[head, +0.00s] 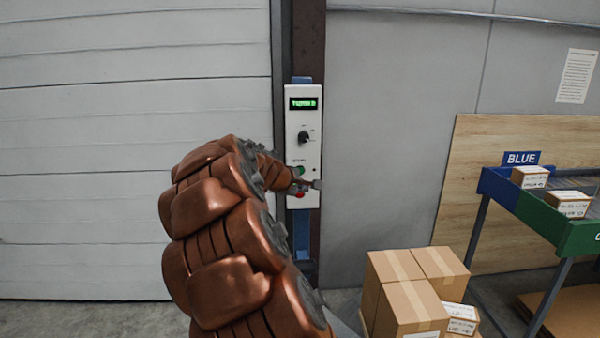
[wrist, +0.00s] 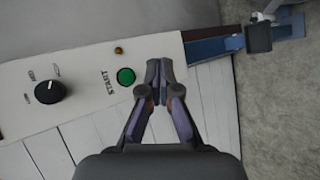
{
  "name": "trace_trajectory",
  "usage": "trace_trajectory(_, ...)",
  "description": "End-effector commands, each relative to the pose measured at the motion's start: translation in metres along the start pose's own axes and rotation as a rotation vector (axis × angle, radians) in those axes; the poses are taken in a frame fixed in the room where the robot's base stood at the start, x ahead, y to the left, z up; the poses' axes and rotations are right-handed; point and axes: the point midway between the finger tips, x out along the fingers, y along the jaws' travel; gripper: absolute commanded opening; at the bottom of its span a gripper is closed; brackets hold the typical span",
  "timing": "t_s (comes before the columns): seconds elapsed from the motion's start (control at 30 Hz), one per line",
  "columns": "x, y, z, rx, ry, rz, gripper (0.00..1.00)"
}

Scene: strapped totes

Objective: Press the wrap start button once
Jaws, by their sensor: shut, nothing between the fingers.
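A white control panel (head: 304,125) is fixed on a dark post, with a green-lit display (head: 303,104) and a black rotary knob (head: 304,137). The green start button (wrist: 126,76) carries the label START in the wrist view; in the head view it shows as a green spot (head: 300,170), partly beside my gripper. A red button (head: 299,194) sits below it in the head view. My gripper (head: 316,184) is shut and empty in front of the panel's lower part. In the wrist view its closed fingertips (wrist: 159,72) are just right of the green button. I cannot tell whether they touch the panel.
A small amber lamp (wrist: 118,50) is on the panel. Cardboard boxes (head: 408,300) stand at the lower right. A rack with a blue bin (head: 497,187) and a green bin (head: 578,238) stands farther right. A white slatted door (head: 90,130) fills the left.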

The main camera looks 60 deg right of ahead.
Motion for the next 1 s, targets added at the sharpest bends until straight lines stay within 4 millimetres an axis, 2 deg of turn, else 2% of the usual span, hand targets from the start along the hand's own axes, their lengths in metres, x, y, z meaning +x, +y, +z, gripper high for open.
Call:
trace_trajectory(0.27,0.013,0.013,-0.01,0.001,0.0,0.001,0.0)
trace_trajectory(0.7,0.048,0.035,-0.036,0.001,0.002,-0.002,0.0)
trace_trajectory(1.0,0.059,0.043,-0.042,0.001,-0.002,-0.001,0.0)
